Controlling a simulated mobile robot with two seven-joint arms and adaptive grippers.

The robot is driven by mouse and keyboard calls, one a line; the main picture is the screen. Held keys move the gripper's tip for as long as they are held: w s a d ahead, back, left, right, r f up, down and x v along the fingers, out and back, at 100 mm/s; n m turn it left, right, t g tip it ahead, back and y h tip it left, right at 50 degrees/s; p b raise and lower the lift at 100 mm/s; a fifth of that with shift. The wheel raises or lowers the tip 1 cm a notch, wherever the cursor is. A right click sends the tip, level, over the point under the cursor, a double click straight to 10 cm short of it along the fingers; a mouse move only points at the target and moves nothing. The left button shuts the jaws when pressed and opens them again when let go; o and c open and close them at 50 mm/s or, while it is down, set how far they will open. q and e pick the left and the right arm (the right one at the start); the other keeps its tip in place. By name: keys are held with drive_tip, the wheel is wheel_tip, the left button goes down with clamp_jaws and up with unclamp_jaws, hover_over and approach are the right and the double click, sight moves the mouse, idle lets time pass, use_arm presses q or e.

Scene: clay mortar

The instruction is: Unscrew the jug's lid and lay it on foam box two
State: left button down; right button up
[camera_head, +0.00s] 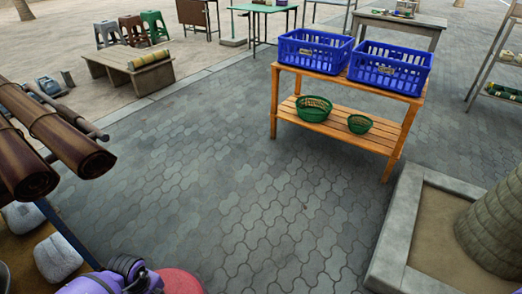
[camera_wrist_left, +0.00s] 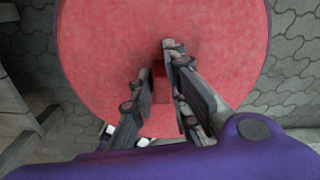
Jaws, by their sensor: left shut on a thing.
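A large round red lid (camera_wrist_left: 105,40) fills the middle of the left wrist view. Its edge also shows at the bottom of the head view (camera_head: 181,282). My left gripper (camera_wrist_left: 159,66) is over the lid's middle, shut on a narrow raised red part (camera_wrist_left: 160,88) between its fingers. The fingers hide much of this part. The jug's body is not visible beneath the lid. In the head view only my purple left wrist shows, at the bottom beside the lid. I cannot make out foam box two in either view. My right gripper is not in view.
A wooden rack (camera_head: 347,81) holds blue crates (camera_head: 314,49) on top and green baskets (camera_head: 313,108) below. Brown rolls (camera_head: 62,135) stick in at the left. A stone planter edge (camera_head: 398,235) stands at the right. The paving (camera_head: 245,180) between is clear.

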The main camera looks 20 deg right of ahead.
use_arm(q)
drive_tip(key=shift+w+d+r, duration=0.2)
drive_tip(key=shift+w+r, duration=0.25)
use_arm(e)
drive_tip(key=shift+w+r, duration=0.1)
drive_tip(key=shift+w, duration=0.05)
use_arm(q)
drive_tip(key=shift+r+n+p, duration=0.15)
drive_tip(key=shift+n+p, duration=0.4)
drive_tip(key=shift+n, duration=0.05)
drive_tip(key=shift+n+p, duration=0.35)
drive_tip(key=shift+n, duration=0.25)
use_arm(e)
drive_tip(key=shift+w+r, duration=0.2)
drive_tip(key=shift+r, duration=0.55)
use_arm(q)
drive_tip(key=c, duration=2.1)
unclamp_jaws()
drive_tip(key=o, duration=0.5)
drive_tip(key=shift+s, duration=0.2)
drive_tip(key=shift+a+f, duration=0.1)
drive_tip(key=shift+f, duration=0.15)
